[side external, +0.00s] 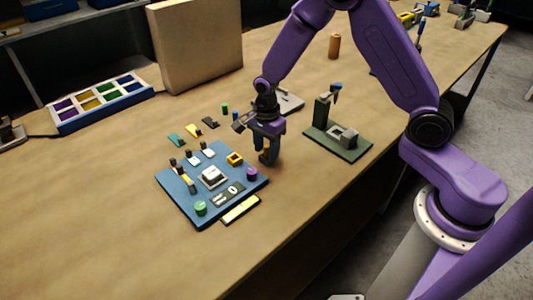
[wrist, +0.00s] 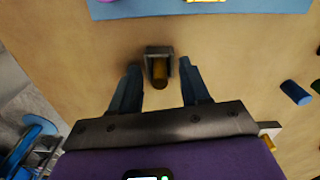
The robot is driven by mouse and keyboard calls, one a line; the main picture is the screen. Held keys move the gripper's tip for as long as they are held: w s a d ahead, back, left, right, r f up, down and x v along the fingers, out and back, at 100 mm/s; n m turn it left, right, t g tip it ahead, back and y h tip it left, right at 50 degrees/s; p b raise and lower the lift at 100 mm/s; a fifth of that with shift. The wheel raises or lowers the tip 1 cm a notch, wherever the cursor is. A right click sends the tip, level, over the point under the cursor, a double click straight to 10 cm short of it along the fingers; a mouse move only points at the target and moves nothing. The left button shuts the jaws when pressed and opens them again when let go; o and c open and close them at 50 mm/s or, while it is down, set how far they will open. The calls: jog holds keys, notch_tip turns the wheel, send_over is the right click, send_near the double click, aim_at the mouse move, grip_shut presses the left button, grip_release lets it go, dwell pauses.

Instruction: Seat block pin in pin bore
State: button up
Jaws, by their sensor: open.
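My gripper (side external: 268,156) hangs over the bare table just behind the right side of the blue board (side external: 182,205). In the wrist view, my gripper (wrist: 160,66) is open, with a dark finger on each side. The board carries a white block (side external: 212,175) and a yellow piece with a hole (side external: 235,159). I cannot make out which opening is the pin bore.
Green (side external: 201,208) and purple (side external: 252,174) cylinders stand on the board. A blue cylinder (wrist: 296,92) lies to the right in the wrist view. A dark green fixture (side external: 342,146) stands right of my gripper. A compartment tray (side external: 100,102) and a cardboard box (side external: 197,45) stand behind.

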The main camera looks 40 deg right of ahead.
grip_shut()
jog(key=shift+r, duration=0.15)
